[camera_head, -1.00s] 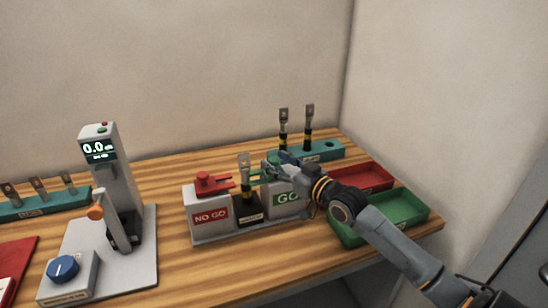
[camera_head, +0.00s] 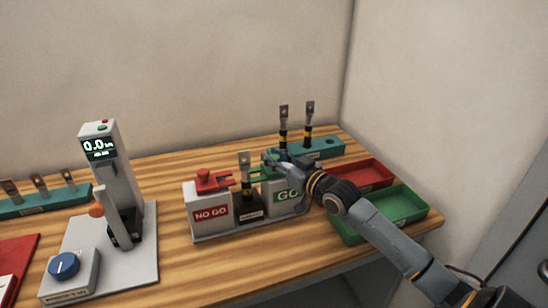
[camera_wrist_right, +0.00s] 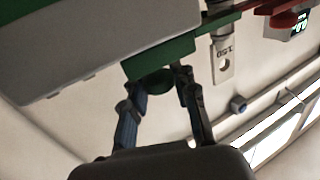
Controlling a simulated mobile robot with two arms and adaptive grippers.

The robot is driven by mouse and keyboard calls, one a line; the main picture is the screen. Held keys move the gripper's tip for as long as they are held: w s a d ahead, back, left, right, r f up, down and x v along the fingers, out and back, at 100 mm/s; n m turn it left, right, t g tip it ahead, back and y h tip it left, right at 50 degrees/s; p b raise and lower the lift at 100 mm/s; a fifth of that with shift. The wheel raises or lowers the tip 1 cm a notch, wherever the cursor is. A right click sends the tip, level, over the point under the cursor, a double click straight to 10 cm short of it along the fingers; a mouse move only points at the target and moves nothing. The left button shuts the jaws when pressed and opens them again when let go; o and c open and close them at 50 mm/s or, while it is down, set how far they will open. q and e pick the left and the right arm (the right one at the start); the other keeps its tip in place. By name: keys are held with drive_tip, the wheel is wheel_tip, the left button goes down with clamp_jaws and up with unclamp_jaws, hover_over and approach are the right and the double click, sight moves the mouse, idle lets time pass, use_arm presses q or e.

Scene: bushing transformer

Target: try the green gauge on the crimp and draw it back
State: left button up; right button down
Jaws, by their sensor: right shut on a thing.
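The green gauge (camera_head: 265,170) is at the GO block (camera_head: 283,196), its narrow end toward the crimped terminal (camera_head: 245,172). The terminal stands upright in a black holder (camera_head: 250,208) between the NO GO and GO blocks. My right gripper (camera_head: 272,157) is shut on the green gauge's grip. In the right wrist view, the fingers (camera_wrist_right: 160,92) close around a round green knob under the gauge body (camera_wrist_right: 160,58). A green arm reaches up to the terminal (camera_wrist_right: 224,60); whether it touches the crimp I cannot tell. My left gripper is out of view.
The red gauge (camera_head: 207,180) rests on the NO GO block (camera_head: 210,214). A red tray (camera_head: 375,172) and a green tray (camera_head: 405,208) lie at the right, beside my right arm. A teal rack (camera_head: 325,150) with two terminals stands behind. A press (camera_head: 112,165) stands left.

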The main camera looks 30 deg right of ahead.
drive_tip(key=shift+d+f, duration=0.1)
drive_tip(key=shift+d, duration=0.2)
drive_tip(key=c, duration=1)
unclamp_jaws()
drive_tip(key=shift+s, duration=0.15)
drive_tip(key=s, duration=0.4)
drive_tip(key=s+d, duration=0.1)
drive_tip(key=s, duration=0.3)
drive_tip(key=s+d, duration=0.1)
drive_tip(key=s, duration=0.3)
